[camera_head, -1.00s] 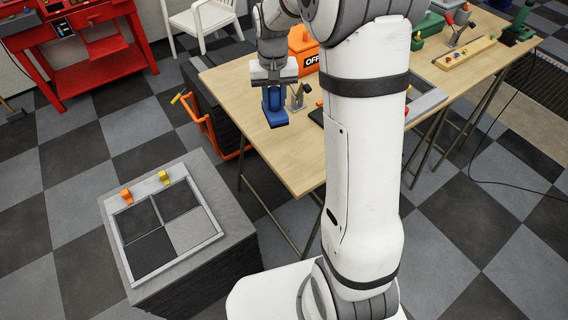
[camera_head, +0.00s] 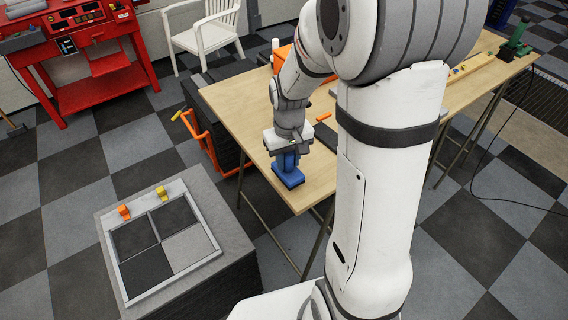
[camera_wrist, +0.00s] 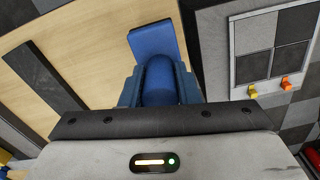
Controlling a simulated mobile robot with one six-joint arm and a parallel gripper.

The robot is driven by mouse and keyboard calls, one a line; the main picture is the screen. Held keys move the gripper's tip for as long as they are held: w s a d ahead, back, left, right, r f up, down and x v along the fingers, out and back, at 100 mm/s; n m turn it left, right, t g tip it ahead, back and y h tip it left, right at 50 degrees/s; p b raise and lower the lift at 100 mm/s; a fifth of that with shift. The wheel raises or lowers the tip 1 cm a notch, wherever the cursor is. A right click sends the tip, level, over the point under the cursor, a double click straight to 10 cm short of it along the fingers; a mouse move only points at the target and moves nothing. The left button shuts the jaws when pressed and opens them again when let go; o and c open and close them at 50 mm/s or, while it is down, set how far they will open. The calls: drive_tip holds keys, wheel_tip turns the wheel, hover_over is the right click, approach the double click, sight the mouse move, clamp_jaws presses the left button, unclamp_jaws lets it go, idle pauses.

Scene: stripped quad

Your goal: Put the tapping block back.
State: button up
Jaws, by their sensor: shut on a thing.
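The tapping block is blue, with a flat base (camera_head: 288,180) and a rounded grip; it also shows in the wrist view (camera_wrist: 152,42). My gripper (camera_head: 288,150) is shut on its grip, and the base hangs below the fingers. In the wrist view my gripper (camera_wrist: 160,92) has a finger on each side of the rounded blue grip. The block is at the near left corner of the wooden table (camera_head: 235,100). I cannot tell whether its base touches the tabletop.
A grey stand (camera_head: 235,250) at the lower left bears a framed four-panel tray (camera_head: 218,240) with an orange clip (camera_head: 124,211) and a yellow clip (camera_head: 162,192). An orange handle (camera_head: 205,140) sticks out beside the table. My arm hides much of the table.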

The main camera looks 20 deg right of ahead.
drive_tip(key=shift+f, duration=0.85)
drive_tip(key=shift+f, duration=0.25)
drive_tip(key=o, duration=0.9)
drive_tip(key=shift+r, duration=0.1)
drive_tip(key=shift+o, duration=0.2)
wheel_tip(320, 180, up, 12)
drive_tip(key=shift+r+b, duration=0.1)
drive_tip(key=shift+b, duration=0.4)
drive_tip(key=s+a+r+m+t, duration=0.1)
drive_tip(key=s+r+t, duration=0.1)
drive_tip(key=s, duration=1.2)
drive_tip(key=shift+r+t, duration=0.15)
drive_tip(key=shift+t, duration=0.45)
